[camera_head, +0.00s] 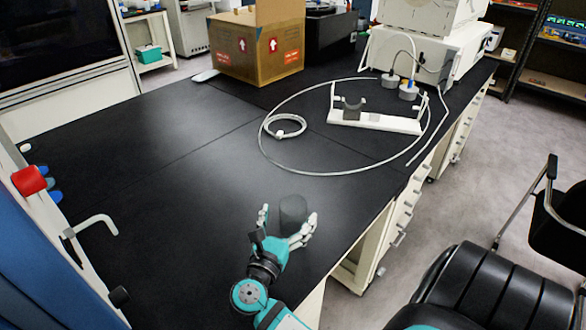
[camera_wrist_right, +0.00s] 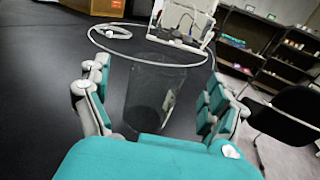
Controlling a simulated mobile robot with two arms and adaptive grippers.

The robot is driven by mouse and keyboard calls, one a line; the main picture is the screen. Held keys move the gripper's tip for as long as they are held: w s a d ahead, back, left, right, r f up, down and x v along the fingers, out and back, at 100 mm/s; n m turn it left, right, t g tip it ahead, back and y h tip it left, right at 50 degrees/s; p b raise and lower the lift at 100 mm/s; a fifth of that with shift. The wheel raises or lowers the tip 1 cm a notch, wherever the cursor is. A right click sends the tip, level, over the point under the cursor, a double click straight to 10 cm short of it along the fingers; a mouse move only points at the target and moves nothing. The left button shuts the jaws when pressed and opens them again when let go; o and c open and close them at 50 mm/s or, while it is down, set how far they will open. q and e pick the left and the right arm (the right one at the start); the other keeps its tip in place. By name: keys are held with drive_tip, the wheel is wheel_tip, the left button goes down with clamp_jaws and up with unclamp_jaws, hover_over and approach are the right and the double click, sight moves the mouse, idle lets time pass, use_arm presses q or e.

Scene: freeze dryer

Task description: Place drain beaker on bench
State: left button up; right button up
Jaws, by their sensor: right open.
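The drain beaker (camera_head: 293,211) is a dark, see-through cup standing on the black bench (camera_head: 190,185) near its front right edge. My right gripper (camera_head: 287,222) is open around the beaker, with fingers on both sides of it. In the right wrist view the beaker (camera_wrist_right: 155,92) stands between the open fingers of my right gripper (camera_wrist_right: 160,100), with visible gaps on both sides. It looks upright, and its base seems to rest on the bench. My left gripper is not in view.
A white stand (camera_head: 375,122) with a loop of clear tubing (camera_head: 262,150) lies behind the beaker. A cardboard box (camera_head: 257,50) sits at the back. A bent white tap (camera_head: 95,224) is at the left. A black chair (camera_head: 490,290) stands right of the bench.

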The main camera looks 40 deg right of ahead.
sight(293, 204)
drive_tip(key=x, duration=0.4)
drive_tip(key=shift+a, duration=0.1)
drive_tip(key=c, duration=1.4)
drive_tip(key=shift+r+p, duration=0.4)
drive_tip(key=shift+p, duration=0.25)
drive_tip(key=s+a+r+p, duration=0.1)
drive_tip(key=s+a+p, duration=0.2)
drive_tip(key=a, duration=0.1)
drive_tip(key=s+a+r+p, duration=0.2)
drive_tip(key=s+a+p, duration=0.1)
drive_tip(key=a, duration=0.1)
drive_tip(key=s+a+r+p, duration=0.1)
drive_tip(key=s+a+p, duration=0.2)
drive_tip(key=s+a, duration=0.1)
drive_tip(key=shift+s+a+r, duration=0.1)
drive_tip(key=shift+a+r, duration=0.05)
